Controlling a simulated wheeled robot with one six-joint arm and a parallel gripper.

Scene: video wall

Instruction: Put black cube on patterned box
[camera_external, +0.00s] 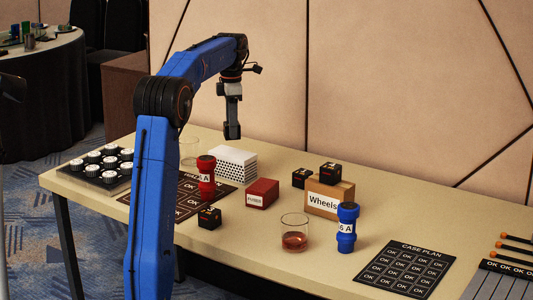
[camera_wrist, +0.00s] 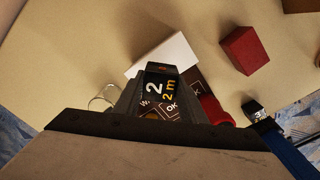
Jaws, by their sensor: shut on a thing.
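My gripper (camera_external: 232,118) is shut on a black cube (camera_wrist: 157,88) marked "2 m", which shows between the fingers in the wrist view. In the external view the held cube (camera_external: 232,131) is a small dark block at the gripper's tip, in the air. The patterned box (camera_external: 236,165), white with dark dots, stands on the table, lower in the picture than the cube. In the wrist view its plain white top (camera_wrist: 172,50) shows just beyond the fingertips, partly hidden by the cube and gripper. I see a gap between cube and box.
A red cylinder (camera_external: 206,178), red box (camera_external: 262,192), empty glass (camera_external: 188,150) and another black cube (camera_external: 209,218) stand around the patterned box.

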